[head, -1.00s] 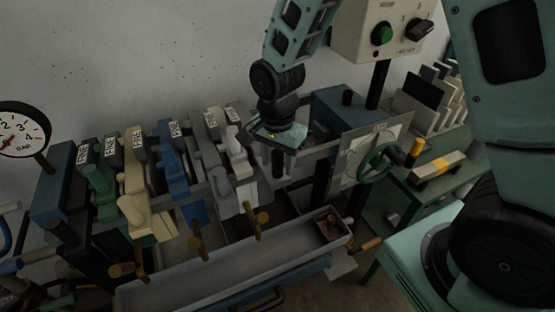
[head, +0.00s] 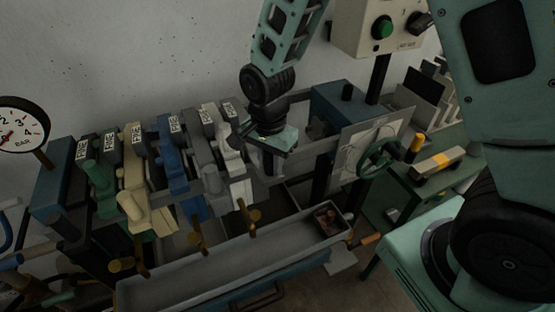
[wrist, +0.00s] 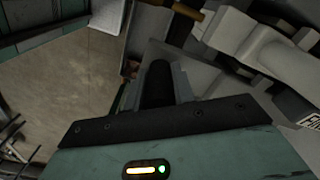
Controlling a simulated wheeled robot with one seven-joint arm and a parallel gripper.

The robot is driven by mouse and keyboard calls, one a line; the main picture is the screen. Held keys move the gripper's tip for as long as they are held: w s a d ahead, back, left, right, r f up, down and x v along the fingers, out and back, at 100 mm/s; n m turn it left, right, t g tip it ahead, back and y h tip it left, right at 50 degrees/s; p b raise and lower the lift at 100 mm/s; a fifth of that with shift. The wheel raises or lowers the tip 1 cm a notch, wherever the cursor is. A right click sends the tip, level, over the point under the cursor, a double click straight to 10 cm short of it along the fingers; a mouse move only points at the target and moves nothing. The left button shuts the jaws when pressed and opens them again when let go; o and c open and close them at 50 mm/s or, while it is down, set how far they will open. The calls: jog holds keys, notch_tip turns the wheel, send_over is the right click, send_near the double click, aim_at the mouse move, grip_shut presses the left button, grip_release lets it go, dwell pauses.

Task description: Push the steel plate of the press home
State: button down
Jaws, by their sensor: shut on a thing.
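The press holds a row of upright plates with tagged tops in the head view: green (head: 98,183), cream (head: 136,180), blue (head: 173,175), a grey steel-coloured plate (head: 206,165) and a white one (head: 236,168) at the right end. My gripper (head: 272,158) points down just right of the white plate. In the wrist view my gripper (wrist: 157,92) is shut on a black rod-like thing (wrist: 158,80) between its fingers. The pale plate end (wrist: 270,50) shows at right there. Whether the gripper touches any plate, I cannot tell.
A long grey trough (head: 215,265) lies below the plates, with a brown-filled box (head: 328,218) at its right end. A green handwheel (head: 380,158) and white panel (head: 360,150) stand to the right. A pressure gauge (head: 22,130) is at far left.

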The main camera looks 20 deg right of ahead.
jog(key=a, duration=0.4)
jog(key=shift+a+r, duration=0.1)
jog(key=shift+a, duration=0.05)
jog(key=c, duration=1.2)
grip_release()
jog(key=shift+a, duration=0.15)
jog(key=shift+o, duration=0.2)
notch_tip(320, 180, up, 17)
jog(key=b, duration=0.4)
jog(key=shift+r, duration=0.2)
